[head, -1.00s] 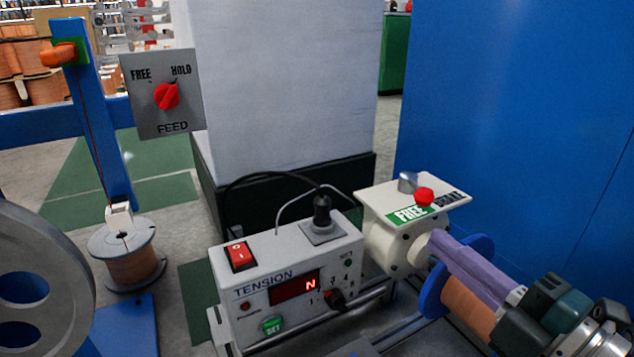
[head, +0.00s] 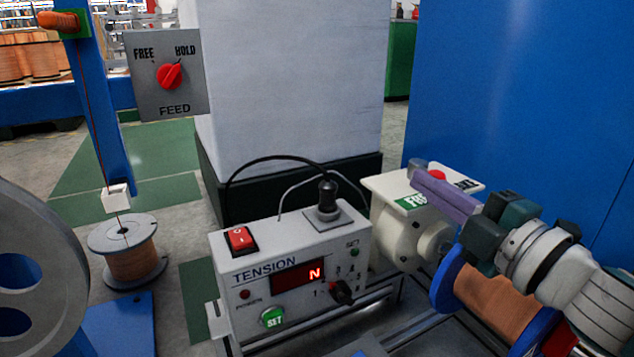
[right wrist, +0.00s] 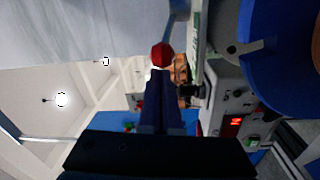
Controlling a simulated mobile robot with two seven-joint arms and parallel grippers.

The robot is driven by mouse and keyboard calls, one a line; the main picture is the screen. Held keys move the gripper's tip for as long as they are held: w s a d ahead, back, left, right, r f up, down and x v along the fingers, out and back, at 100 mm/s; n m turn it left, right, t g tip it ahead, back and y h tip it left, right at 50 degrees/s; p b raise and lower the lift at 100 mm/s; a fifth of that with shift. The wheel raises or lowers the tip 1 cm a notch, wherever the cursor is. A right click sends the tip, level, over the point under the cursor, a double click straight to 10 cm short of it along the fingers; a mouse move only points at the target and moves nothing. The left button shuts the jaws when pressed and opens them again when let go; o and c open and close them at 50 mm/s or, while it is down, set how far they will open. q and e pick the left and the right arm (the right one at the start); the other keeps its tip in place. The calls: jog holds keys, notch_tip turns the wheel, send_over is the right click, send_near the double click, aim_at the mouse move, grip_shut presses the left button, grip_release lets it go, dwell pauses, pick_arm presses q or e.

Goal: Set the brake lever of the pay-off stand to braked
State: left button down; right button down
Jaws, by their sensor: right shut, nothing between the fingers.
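The brake lever shows as a red knob (head: 437,175) beside a grey pivot (head: 417,165) on the white top plate (head: 380,184) of the pay-off stand. The plate has a green FREE label (head: 408,202) and a dark label to its right, mostly covered. My right gripper (head: 421,183) is shut and empty. Its purple fingers lie over the plate in front of the knob and hide part of it. In the right wrist view the red knob (right wrist: 162,54) is just beyond the fingertips (right wrist: 161,74); I cannot tell if they touch. My left gripper is out of view.
The tension box (head: 290,275) with its plug and cable stands left of the stand. A copper spool with blue flanges (head: 448,283) sits below my right gripper. A blue panel (head: 520,90) rises behind. The feed switch plate (head: 168,100) is at the upper left.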

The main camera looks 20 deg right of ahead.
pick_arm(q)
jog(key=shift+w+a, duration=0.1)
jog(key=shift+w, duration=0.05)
pick_arm(e)
jog(key=shift+w, duration=0.1)
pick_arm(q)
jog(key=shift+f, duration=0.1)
pick_arm(e)
jog(key=shift+d+n+y, duration=0.15)
jog(key=shift+n+y, duration=0.15)
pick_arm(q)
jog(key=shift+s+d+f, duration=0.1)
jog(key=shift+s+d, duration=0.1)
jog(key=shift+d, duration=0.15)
pick_arm(e)
jog(key=shift+s+d+y, duration=0.3)
jog(key=shift+y, duration=0.2)
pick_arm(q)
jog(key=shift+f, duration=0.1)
pick_arm(e)
jog(key=shift+d+n, duration=0.1)
jog(key=shift+n, duration=0.3)
